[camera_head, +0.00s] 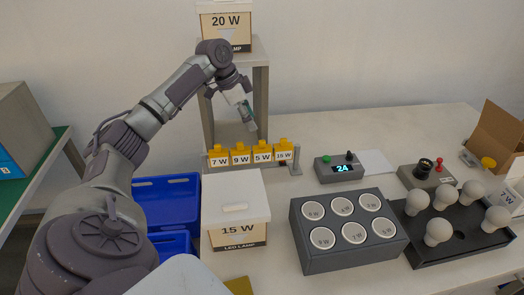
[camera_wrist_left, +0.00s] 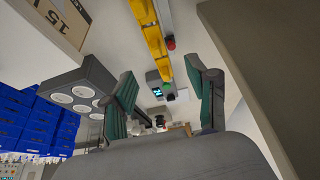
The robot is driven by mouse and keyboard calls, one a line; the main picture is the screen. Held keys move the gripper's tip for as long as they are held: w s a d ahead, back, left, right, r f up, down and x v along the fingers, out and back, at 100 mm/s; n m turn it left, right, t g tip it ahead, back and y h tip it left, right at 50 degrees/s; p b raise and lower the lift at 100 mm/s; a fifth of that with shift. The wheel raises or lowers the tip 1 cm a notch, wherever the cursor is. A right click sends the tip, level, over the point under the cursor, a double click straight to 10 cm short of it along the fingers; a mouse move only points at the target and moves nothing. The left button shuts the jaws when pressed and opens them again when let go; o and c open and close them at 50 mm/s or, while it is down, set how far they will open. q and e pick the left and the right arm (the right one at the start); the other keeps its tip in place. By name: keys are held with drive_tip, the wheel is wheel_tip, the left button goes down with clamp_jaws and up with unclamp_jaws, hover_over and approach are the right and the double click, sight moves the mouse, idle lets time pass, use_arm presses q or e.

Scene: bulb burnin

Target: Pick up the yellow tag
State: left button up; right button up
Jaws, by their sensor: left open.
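Several yellow tags hang side by side on a low rail (camera_head: 297,168): a 7 W tag (camera_head: 219,159), a 9 W tag (camera_head: 240,157), a 5 W tag (camera_head: 262,154) and a 15 W tag (camera_head: 284,152). My left gripper (camera_head: 248,117) is in the air above the rail, open and empty, pointing down. In the left wrist view its two green-padded fingers (camera_wrist_left: 166,103) are spread apart. There the row of yellow tags (camera_wrist_left: 152,40) runs past the upper middle, clear of the fingers, and their labels cannot be read. My right gripper is not in view.
A shelf (camera_head: 262,100) with a 20 W box (camera_head: 226,28) stands behind the rail. A 15 W box (camera_head: 236,205) stands in front. A dark socket block (camera_head: 347,258), a bulb tray (camera_head: 457,248) and a display unit (camera_head: 339,169) are to the right. Blue crates (camera_head: 168,190) are left.

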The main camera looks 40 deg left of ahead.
sight(264, 147)
use_arm(q)
drive_tip(key=x, duration=0.6)
drive_tip(key=shift+d+f+p, duration=0.3)
drive_tip(key=shift+f+p, duration=0.05)
drive_tip(key=shift+w+d+f, duration=0.1)
drive_tip(key=shift+w+f, duration=0.15)
drive_tip(key=shift+f, duration=0.35)
drive_tip(key=p+x, duration=0.1)
drive_tip(key=x, duration=0.2)
drive_tip(key=shift+s+d+f, duration=0.1)
drive_tip(key=shift+f, duration=0.15)
drive_tip(key=shift+d+f, duration=0.1)
drive_tip(key=shift+f, duration=0.45)
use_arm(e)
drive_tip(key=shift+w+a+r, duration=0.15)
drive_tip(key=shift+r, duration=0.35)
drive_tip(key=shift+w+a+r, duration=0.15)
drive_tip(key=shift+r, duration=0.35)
use_arm(q)
drive_tip(key=shift+c, duration=1.1)
drive_tip(key=c, duration=0.8)
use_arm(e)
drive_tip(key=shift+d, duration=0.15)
